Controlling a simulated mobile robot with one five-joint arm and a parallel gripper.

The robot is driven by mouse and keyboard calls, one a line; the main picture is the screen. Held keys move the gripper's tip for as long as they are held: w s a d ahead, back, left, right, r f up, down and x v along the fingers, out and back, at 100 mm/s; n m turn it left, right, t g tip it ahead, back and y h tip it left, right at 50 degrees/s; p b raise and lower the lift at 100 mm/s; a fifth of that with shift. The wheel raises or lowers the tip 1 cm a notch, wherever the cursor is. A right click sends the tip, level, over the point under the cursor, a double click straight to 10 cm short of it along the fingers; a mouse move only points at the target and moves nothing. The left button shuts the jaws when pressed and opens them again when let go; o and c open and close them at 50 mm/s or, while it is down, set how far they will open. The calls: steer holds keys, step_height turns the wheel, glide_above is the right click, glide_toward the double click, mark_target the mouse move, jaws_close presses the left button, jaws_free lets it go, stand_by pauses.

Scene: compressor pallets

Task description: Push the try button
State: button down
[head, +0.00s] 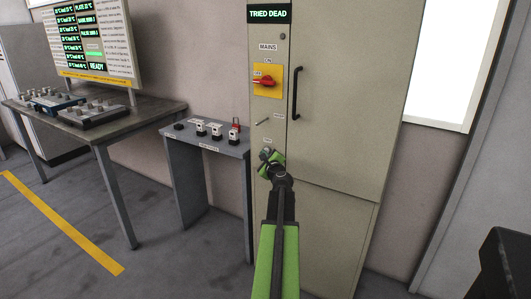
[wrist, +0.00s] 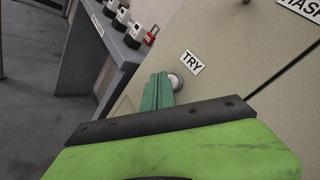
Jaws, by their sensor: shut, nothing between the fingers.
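The try button (wrist: 176,82) is a round, pale grey button on the beige cabinet front (head: 335,110), just below a white TRY label (wrist: 192,63). In the wrist view, the green fingers of my gripper (wrist: 161,78) are together and empty. Their tips are right at the left side of the button and cover part of it. I cannot tell whether they press on it. In the head view my gripper (head: 269,158) is at the cabinet's lower left, below the small label. A display (head: 269,14) at the cabinet's top reads TRIED DEAD.
A red rotary switch (head: 264,82) on a yellow plate and a black door handle (head: 297,92) are above my gripper. A small grey bench (head: 206,145) with several padlocks stands left of the cabinet. A larger table (head: 130,115) is farther left.

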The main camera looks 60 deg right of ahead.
steer(key=shift+a, duration=0.75)
steer(key=a, duration=0.6)
stand_by(0.5)
